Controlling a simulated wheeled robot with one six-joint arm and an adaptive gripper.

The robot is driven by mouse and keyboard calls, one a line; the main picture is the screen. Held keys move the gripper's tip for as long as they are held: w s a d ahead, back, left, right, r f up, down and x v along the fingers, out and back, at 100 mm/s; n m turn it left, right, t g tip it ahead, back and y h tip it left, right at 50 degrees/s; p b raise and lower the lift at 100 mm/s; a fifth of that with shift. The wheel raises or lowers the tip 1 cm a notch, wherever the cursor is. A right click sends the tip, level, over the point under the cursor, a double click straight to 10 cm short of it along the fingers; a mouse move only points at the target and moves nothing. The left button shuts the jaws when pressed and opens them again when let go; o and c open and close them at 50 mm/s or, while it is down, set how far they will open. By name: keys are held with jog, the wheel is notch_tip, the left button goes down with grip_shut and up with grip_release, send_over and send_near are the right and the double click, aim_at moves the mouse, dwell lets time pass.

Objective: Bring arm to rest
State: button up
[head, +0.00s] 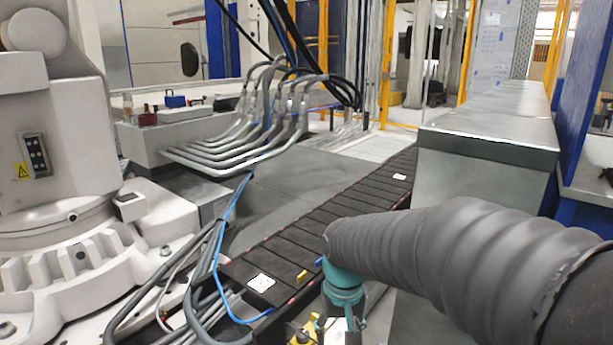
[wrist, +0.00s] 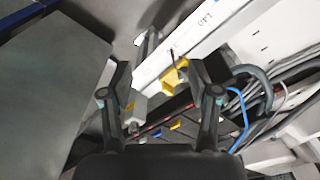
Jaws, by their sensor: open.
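My arm, in a ribbed dark grey sleeve, reaches in from the right edge of the head view and ends at a teal joint beside the black segmented track (head: 330,212). My gripper (wrist: 160,86) shows in the wrist view with its two dark fingers spread wide. The space between the fingertips holds nothing that I can see gripped. Behind them are a yellow part (wrist: 174,76) and a white beam (wrist: 205,35), apparently farther away. In the head view the gripper is mostly cut off by the lower edge, so its height over the floor cannot be told.
A large white industrial robot (head: 60,170) stands at the left. Cables (head: 180,285) and a blue hose (head: 226,225) run beside the track. Grey metal cabinets (head: 488,145) stand behind my arm at the right. Bent metal pipes (head: 245,125) are at the back. A grey floor plate (head: 295,185) lies clear.

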jog(key=s+d+r+t, duration=0.2)
jog(key=s+d+r, duration=0.1)
jog(key=s, duration=0.4)
jog(key=s+d+r+m+t, duration=0.1)
jog(key=s+d+r+t, duration=0.1)
jog(key=s+d+r, duration=0.2)
jog(key=s+d, duration=0.2)
jog(key=s, duration=0.2)
jog(key=shift+d+r+t, duration=0.2)
jog(key=shift+r+t, duration=0.1)
jog(key=shift+t, duration=0.1)
jog(key=shift+s, duration=0.1)
